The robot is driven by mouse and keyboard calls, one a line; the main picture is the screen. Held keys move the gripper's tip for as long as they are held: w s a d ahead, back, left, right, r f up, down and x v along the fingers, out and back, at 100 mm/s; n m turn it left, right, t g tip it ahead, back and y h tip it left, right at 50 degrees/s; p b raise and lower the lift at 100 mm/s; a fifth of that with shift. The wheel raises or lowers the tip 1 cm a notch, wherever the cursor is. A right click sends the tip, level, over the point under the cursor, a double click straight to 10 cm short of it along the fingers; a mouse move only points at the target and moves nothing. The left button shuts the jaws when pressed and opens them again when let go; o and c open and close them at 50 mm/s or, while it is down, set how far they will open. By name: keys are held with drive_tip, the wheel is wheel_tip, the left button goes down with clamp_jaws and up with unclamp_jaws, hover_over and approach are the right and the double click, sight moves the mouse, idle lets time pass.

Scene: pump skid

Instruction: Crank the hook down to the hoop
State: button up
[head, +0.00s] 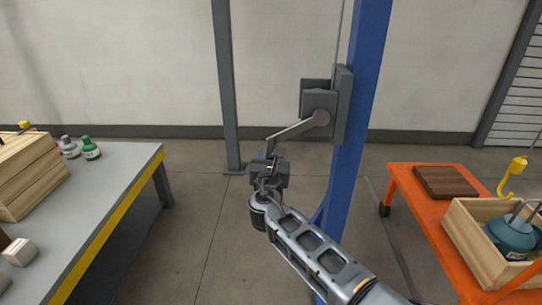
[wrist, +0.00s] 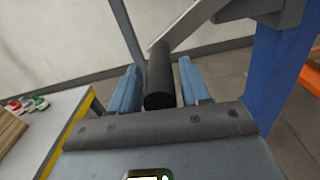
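A grey winch (head: 318,103) is mounted on the blue post. Its crank arm (head: 298,130) slopes down to the left. The dark round crank handle (wrist: 160,75) stands between the two blue fingers of my gripper (wrist: 160,82), which sit close against its sides. In the head view my gripper (head: 268,170) is at the crank's lower left end and largely hides the handle. The yellow hook (head: 515,172) hangs at the right, above the wooden crate. The hoop (head: 517,210) is a thin loop on top of the blue-green pump (head: 511,238), below the hook and apart from it.
The blue post (head: 360,100) stands just right of the crank. An orange cart (head: 421,205) at the right carries the crate (head: 476,250) and a dark wooden board (head: 445,182). A grey bench (head: 110,190) with bottles is at the left. Open floor lies between bench and post.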

drive_tip(key=shift+o, duration=0.6)
drive_tip(key=s+p, duration=0.1)
drive_tip(key=s, duration=0.6)
drive_tip(key=shift+s+p, duration=0.3)
drive_tip(key=shift+s, duration=0.1)
idle(0.8)
